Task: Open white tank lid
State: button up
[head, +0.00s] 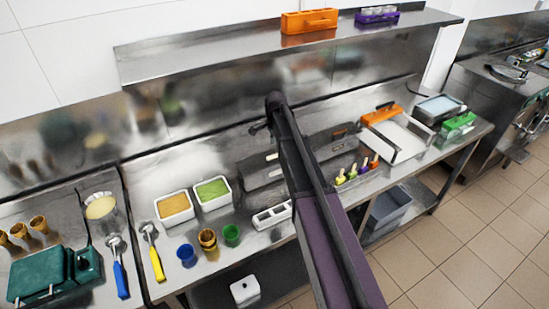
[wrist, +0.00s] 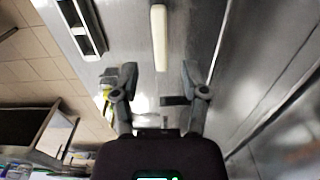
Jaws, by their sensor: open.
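A steel lid with a pale white bar handle (wrist: 159,38) lies ahead of my gripper in the wrist view. In the head view, pale handles (head: 273,156) show on the grey steel lids (head: 257,176) set in the counter, left of my arm. My gripper (wrist: 159,75) is open and empty, its two fingers apart on either side of the handle's near end. I cannot tell how far the fingertips are above the lid. In the head view my arm crosses the counter and hides part of the lid area; my gripper is not clear there.
A white slotted holder (head: 271,215) sits in front of the lids. White tubs of yellow (head: 173,206) and green (head: 212,192) stand to the left. Several coloured popsicles (head: 357,171) and an orange-handled tray (head: 399,135) are to the right. A steel shelf (head: 220,62) overhangs behind.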

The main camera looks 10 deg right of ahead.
aim_at(275, 155)
jog(key=shift+f+b, duration=2.05)
jog(key=shift+f, duration=0.3)
grip_shut()
jog(key=shift+a, duration=0.1)
